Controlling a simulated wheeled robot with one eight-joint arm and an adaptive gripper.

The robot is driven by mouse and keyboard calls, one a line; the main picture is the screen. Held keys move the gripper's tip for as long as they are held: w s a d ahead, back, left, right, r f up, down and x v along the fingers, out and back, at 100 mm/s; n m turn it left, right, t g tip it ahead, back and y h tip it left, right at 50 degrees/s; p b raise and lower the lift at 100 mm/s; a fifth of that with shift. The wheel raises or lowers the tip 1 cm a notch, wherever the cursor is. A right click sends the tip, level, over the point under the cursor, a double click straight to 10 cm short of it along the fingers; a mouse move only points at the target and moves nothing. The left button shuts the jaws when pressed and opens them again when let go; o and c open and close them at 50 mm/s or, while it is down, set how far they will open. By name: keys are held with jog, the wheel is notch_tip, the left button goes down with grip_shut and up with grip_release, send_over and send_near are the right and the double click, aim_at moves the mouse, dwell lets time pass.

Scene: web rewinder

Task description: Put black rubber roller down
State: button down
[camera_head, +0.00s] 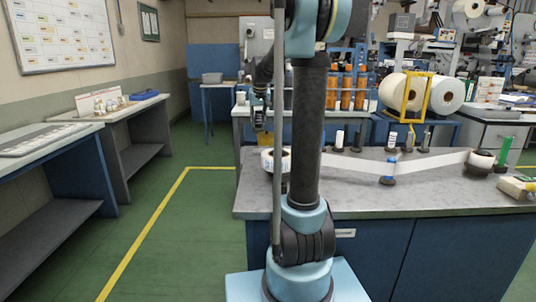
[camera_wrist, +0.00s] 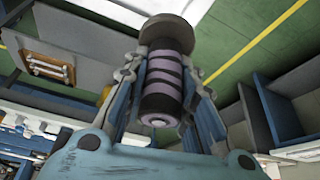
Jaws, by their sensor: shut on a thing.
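The black rubber roller (camera_wrist: 163,78) fills the middle of the wrist view, dark with greyish-purple bands and a wide round flange at its far end. My gripper (camera_wrist: 165,88) is shut on it, one finger along each side. In the head view my gripper (camera_head: 259,118) hangs left of my arm's column, in front of the far benches and above the front bench's left back corner. It is small and dark there, and the roller's outline is hard to make out.
My arm's column hides part of the bench. Green floor is clear on the left.

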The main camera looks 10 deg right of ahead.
aim_at(261, 128)
jog(key=shift+d, duration=0.55)
jog(key=shift+f, duration=4.95)
jog(key=c, duration=1.3)
grip_release()
jog(key=shift+s+r, duration=0.1)
jog(key=v, duration=1.1)
jog(key=shift+s+r, duration=0.15)
jog(key=shift+r, duration=0.2)
